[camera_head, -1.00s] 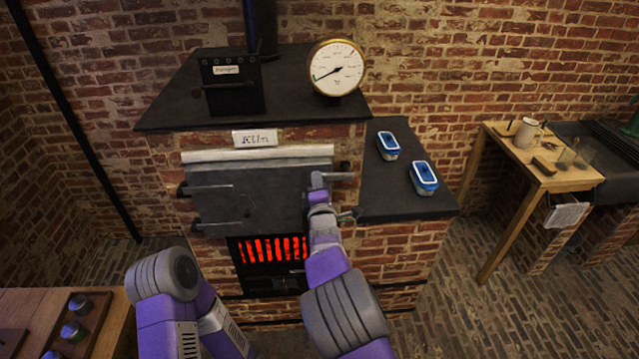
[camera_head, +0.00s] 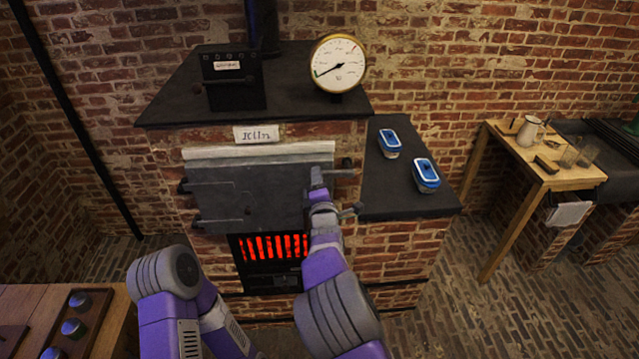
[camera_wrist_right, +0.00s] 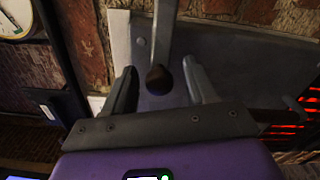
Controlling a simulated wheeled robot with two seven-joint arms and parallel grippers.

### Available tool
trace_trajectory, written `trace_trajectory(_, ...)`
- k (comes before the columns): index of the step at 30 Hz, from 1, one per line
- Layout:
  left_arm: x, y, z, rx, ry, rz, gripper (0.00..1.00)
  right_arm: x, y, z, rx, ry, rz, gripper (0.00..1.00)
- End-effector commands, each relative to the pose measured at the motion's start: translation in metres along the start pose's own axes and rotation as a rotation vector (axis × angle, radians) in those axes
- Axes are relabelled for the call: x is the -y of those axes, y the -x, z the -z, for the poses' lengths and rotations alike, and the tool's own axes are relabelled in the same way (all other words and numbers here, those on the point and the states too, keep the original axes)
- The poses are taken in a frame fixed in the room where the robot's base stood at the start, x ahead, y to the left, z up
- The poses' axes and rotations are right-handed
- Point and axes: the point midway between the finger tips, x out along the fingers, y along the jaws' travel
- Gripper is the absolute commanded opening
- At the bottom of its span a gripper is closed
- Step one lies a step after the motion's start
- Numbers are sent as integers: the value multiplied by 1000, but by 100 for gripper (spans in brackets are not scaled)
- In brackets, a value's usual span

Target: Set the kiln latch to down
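The kiln door (camera_head: 240,195) is dark metal and shut on the brick kiln front. At its right edge is the kiln latch (camera_head: 345,173), a metal bar that looks roughly level, partly hidden by my right gripper (camera_head: 317,180). In the right wrist view the latch bar (camera_wrist_right: 163,35) ends in a dark round knob (camera_wrist_right: 158,80). My right gripper (camera_wrist_right: 158,78) is open, with one finger on each side of the knob and gaps visible beside it. My left arm (camera_head: 175,290) shows at the lower left; its gripper is out of view.
A glowing red grate (camera_head: 272,247) is below the door. A pressure gauge (camera_head: 338,63) and a black box (camera_head: 232,78) stand on the kiln top. Two blue-lidded containers (camera_head: 389,143) (camera_head: 425,175) sit on the dark side ledge. A wooden table (camera_head: 550,178) stands at right.

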Motion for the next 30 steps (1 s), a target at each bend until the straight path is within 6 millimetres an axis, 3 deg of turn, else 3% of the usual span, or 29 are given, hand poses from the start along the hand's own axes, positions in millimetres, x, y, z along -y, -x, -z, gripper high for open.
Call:
trace_trajectory(11, 0, -1, 0, 0, 0, 0, 0, 0, 8, 1, -2, -4, 2, 56)
trace_trajectory(24, 1, -3, 0, 0, 0, 0, 0, 0, 64, 1, -1, -2, 1, 56)
trace_trajectory(30, 1, -3, 0, 0, 0, 0, 0, 0, 75, 0, 0, -2, 1, 56)
